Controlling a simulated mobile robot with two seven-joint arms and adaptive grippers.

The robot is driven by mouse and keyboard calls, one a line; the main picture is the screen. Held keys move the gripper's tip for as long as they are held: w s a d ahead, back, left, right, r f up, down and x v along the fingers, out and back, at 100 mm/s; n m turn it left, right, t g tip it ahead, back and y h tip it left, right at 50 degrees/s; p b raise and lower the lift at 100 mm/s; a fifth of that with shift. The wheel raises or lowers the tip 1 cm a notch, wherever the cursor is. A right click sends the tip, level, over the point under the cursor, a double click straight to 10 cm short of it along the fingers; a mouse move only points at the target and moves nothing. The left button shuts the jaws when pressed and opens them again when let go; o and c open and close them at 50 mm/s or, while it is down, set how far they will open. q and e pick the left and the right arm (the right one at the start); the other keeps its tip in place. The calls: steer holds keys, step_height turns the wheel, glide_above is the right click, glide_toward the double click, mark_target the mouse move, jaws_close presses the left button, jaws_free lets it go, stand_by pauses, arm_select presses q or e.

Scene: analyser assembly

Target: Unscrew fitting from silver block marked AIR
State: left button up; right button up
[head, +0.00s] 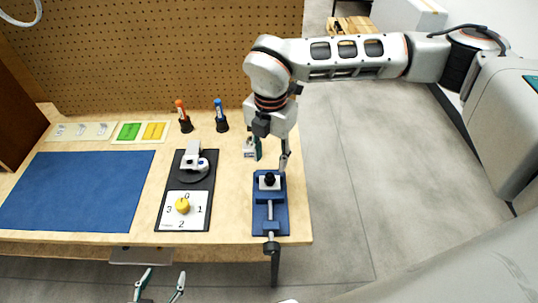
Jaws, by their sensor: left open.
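A small pale silver block (266,186) sits in the jaws of a blue vise (270,226) at the table's right edge. A dark round fitting (270,178) stands on top of the block; no AIR marking can be read. My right gripper (271,157) hangs above and slightly behind the vise, with its fingers apart and nothing seen between them. My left gripper (160,287) is open and empty at the bottom edge, in front of the table; its lower part is cut off.
A black board (163,218) holds a numbered white dial with a yellow knob (182,205) and a grey-white device (194,163). Orange (181,111) and blue (219,110) tools stand in holders. A blue mat (75,190) lies clear at left. A pegboard (160,50) rises behind.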

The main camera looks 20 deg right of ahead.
mark_target(269, 175)
steer(key=shift+f+p, duration=0.3)
steer(key=shift+f, duration=3.5)
jaws_close()
steer(key=shift+n, duration=2)
steer(key=n, duration=0.4)
steer(key=shift+a, duration=0.1)
steer(key=shift+r+n, duration=0.1)
steer(key=shift+n, duration=0.2)
steer(key=n, duration=0.3)
